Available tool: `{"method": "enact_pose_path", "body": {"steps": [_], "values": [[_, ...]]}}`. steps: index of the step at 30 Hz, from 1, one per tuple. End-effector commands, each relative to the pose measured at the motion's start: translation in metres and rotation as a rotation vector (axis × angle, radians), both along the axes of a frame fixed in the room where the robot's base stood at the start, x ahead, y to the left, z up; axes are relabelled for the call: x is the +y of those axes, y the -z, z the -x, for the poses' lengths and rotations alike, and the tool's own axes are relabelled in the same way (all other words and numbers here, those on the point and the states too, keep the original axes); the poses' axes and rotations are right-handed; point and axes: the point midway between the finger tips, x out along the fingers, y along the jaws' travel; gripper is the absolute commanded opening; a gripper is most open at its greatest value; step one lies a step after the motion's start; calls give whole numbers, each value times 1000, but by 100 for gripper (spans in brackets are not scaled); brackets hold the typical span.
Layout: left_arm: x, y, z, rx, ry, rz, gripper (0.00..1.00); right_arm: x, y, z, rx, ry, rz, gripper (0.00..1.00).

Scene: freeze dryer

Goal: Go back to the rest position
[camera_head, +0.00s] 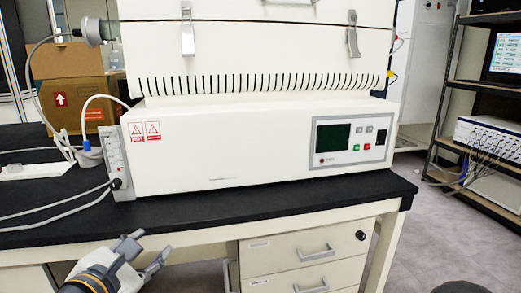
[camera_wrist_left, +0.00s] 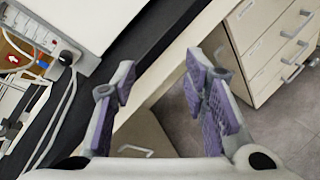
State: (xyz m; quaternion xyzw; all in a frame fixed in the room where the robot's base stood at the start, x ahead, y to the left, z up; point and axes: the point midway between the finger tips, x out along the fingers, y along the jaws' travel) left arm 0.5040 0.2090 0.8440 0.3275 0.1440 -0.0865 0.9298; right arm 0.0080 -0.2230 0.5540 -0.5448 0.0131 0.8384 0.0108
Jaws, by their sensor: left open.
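The white freeze dryer (camera_head: 230,150) stands on the black bench top (camera_head: 270,205), with a control panel (camera_head: 351,140) at its front right. My left gripper (camera_head: 148,252) is low in the head view, in front of the bench's front edge and below the top. In the left wrist view its two purple-padded fingers (camera_wrist_left: 158,88) are apart with nothing between them. The bench edge and a cabinet lie beyond the fingers. My right gripper is in neither view.
Drawers (camera_head: 305,255) sit under the bench. A cardboard box (camera_head: 75,85), hoses and a flow meter (camera_head: 115,162) stand at the left. A shelf rack (camera_head: 470,110) with instruments is at the right. Open floor (camera_head: 440,235) shows between bench and rack.

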Motion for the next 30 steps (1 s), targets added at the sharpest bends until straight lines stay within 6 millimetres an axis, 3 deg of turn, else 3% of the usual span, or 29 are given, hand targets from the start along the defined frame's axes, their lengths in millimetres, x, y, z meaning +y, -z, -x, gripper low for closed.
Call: {"method": "enact_pose_path", "body": {"steps": [3, 5, 8, 9, 12, 15, 18, 22, 30], "values": [[-50, 66, 48, 170, 271, -247, 40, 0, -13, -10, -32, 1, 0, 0], [-70, 103, 85, 258, 444, -389, 40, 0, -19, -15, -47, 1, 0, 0], [-88, 160, 163, 391, 777, -630, 40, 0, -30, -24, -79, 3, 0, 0], [-89, 179, 198, 435, 923, -723, 40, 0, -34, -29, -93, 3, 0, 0], [-74, 212, 287, 519, 1309, -938, 40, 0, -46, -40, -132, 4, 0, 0], [-42, 226, 362, 560, 1679, -1100, 40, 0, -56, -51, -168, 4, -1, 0], [-10, 226, 409, 568, 1964, -1198, 40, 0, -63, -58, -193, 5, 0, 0], [13, 225, 435, 565, 2147, -1243, 40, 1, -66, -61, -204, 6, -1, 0], [15, 226, 439, 565, 2169, -1241, 40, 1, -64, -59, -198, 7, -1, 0]]}}
